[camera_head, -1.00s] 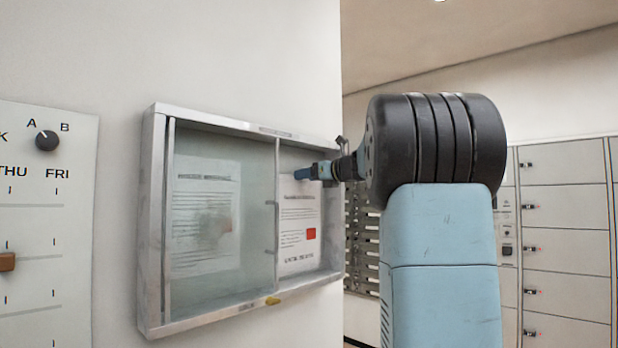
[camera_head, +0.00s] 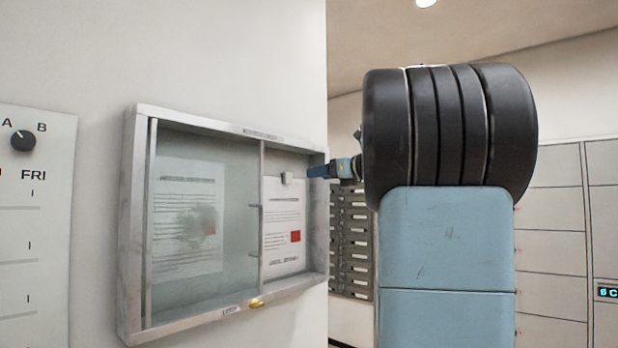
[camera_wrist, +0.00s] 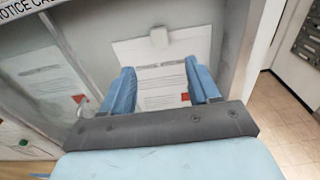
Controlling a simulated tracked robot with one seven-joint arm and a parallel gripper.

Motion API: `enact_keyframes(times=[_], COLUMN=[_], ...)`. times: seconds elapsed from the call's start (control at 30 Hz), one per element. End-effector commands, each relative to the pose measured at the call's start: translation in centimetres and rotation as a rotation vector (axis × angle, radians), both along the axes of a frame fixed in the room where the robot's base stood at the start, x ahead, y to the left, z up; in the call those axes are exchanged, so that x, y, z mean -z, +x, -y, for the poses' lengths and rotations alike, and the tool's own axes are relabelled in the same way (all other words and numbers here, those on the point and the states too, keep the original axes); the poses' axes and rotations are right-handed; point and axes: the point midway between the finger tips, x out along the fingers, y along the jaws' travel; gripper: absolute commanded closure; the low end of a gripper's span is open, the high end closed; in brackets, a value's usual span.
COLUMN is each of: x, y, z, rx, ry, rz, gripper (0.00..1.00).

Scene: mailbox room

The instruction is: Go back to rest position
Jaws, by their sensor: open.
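My gripper (camera_head: 322,171) is at the right edge of the wall-mounted notice case (camera_head: 140,115), partly hidden behind my own arm in the head view. In the wrist view my gripper (camera_wrist: 160,90) has its two blue fingers spread apart with nothing between them. Beyond them a white paper notice with a red square (camera_wrist: 165,65) hangs from a pale clip (camera_wrist: 158,36). The same notice (camera_head: 283,225) shows in the right half of the case in the head view. The left half is covered by a glass pane (camera_head: 235,225), with another notice behind it.
A yellow key-like piece (camera_head: 255,303) is on the case's lower rim. Grey slotted racks (camera_head: 350,240) and pale lockers (camera_head: 553,245) stand at the right. Floor (camera_wrist: 290,110) shows at right in the wrist view.

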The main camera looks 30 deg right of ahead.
Motion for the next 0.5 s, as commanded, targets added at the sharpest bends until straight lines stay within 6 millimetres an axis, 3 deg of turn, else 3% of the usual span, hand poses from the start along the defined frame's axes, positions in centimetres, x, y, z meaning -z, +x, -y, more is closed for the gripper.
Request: enact_keyframes(times=[0.2,0.5], x=[-0.1,0.1], y=[-2.1,-2.5], z=[0.7,0.5], rx=[0.000,-0.006], ry=[0.000,-0.013], rz=[-0.001,-0.004], gripper=[0.39,0.39])
